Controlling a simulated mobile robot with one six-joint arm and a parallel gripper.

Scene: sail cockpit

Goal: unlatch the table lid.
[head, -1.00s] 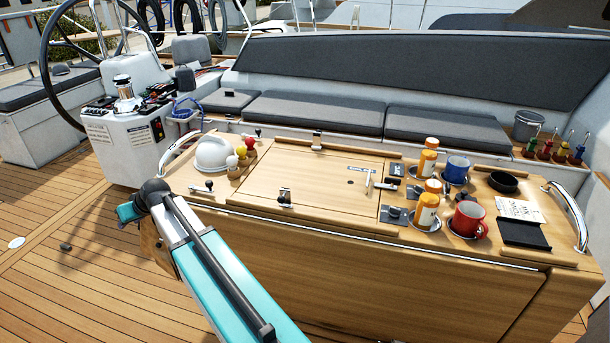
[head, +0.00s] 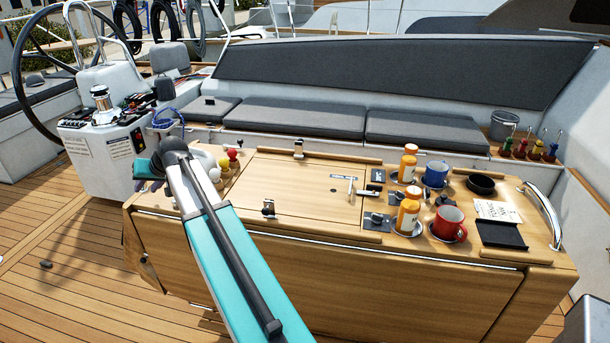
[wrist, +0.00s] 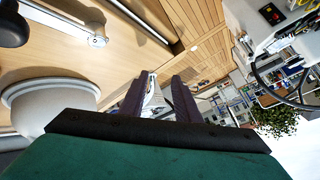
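The table lid (head: 300,190) is a flat wooden panel lying closed in the middle of the cockpit table (head: 440,262). A small dark and metal latch (head: 268,209) sits at its front edge, and a similar one (head: 298,149) at its back edge. A pale T-shaped handle (head: 350,186) stands on its right part. My gripper's teal end is over the table's left end in the head view, left of the lid and apart from both latches. In the wrist view my gripper (wrist: 158,92) has its two dark fingers apart with nothing visibly held. My arm hides part of the table's left end.
A white dome (wrist: 48,102) stands close beside my gripper. Knobbed pieces (head: 224,164) stand left of the lid. Orange bottles (head: 408,213), a red mug (head: 449,224) and a blue mug (head: 436,174) crowd the right side. The lid's left half is bare.

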